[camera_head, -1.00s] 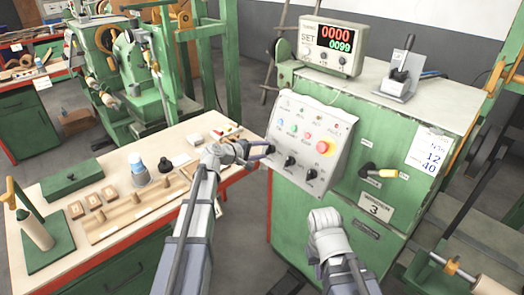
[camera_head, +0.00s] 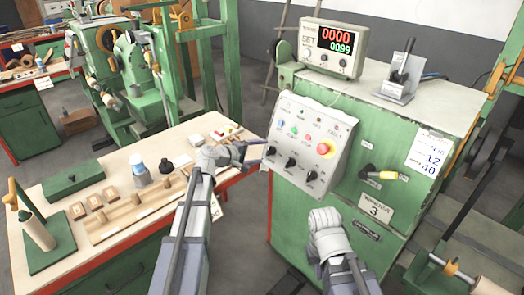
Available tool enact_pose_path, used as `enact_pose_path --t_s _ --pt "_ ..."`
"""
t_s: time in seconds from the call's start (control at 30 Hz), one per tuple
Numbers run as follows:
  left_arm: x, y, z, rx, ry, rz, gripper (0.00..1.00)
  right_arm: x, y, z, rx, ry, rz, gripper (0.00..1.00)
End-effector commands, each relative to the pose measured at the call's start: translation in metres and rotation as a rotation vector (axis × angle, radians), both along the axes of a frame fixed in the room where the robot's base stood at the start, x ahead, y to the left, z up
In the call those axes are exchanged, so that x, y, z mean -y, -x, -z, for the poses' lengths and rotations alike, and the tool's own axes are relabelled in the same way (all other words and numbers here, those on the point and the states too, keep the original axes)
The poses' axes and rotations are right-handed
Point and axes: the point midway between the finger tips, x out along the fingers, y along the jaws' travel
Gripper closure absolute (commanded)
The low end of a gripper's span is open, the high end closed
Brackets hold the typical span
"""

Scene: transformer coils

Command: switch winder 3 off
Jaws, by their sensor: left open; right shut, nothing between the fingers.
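Winder 3 is the green cabinet (camera_head: 292,222) with the plate "winder 3" (camera_head: 375,208) on its front. My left gripper (camera_head: 264,153) is open and empty by the panel's left edge; contact cannot be told. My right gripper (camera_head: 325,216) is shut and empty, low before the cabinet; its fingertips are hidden.
A counter box (camera_head: 331,45) reading 0000 and 0099 and a lever unit (camera_head: 402,75) stand on the cabinet top. A wooden workbench (camera_head: 115,168) with a blue-capped bottle, wood blocks and a green box lies at the left. A spool rack (camera_head: 455,270) stands at the lower right.

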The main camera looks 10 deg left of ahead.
Motion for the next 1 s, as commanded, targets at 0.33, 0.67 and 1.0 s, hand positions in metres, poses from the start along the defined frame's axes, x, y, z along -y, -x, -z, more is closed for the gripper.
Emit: enact_pose_path --t_s 0.33,0.67,1.0 --pt "-0.027 0.040 -0.021 0.000 0.000 -0.002 0.18 0.000 0.000 -0.021 0.000 0.000 0.000 1.00" --pt "-0.030 0.044 -0.021 0.000 0.000 -0.001 0.18 0.000 0.000 -0.021 0.000 0.000 0.000 1.00" --pt "-0.012 0.052 -0.016 -0.016 -0.039 0.045 0.18 0.000 0.000 -0.023 0.000 0.000 0.000 1.00"
